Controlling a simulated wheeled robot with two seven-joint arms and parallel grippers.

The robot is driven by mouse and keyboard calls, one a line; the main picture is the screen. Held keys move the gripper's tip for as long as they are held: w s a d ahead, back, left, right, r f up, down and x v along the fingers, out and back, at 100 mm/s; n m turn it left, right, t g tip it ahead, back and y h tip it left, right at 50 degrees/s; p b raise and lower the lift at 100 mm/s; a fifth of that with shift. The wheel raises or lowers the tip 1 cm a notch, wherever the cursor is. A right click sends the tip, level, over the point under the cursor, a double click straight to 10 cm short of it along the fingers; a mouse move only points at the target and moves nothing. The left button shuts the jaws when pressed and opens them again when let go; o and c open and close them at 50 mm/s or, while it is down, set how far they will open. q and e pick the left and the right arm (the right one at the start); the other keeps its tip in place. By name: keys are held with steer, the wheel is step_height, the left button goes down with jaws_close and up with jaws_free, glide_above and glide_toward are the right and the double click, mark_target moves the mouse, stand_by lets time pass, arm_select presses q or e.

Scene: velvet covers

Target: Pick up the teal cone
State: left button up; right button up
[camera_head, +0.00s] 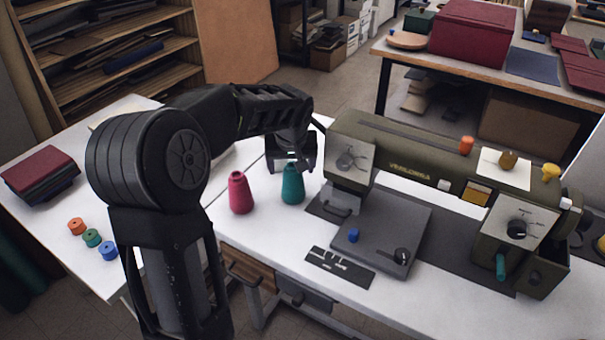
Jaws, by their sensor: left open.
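The teal cone (292,188) stands upright on the white table, just left of the olive sewing machine. My left gripper (291,166) is directly above it, pointing down, with its jaws open around or just over the cone's narrow top. I cannot tell whether the fingers touch the cone. The rest of the cone shows below the fingers. My right gripper is not in view.
A pink cone (240,193) stands close to the left of the teal one. The olive sewing machine (400,158) stands close on the right. Small orange, green and blue spools (92,238) and dark red covers (42,168) lie at the left. A black slotted plate (340,266) lies in front.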

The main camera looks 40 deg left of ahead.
arm_select(q)
steer(key=shift+w, duration=0.2)
steer(key=shift+s, duration=0.1)
steer(key=shift+x, duration=1.35)
steer(key=p+x, duration=0.1)
steer(key=x, duration=0.4)
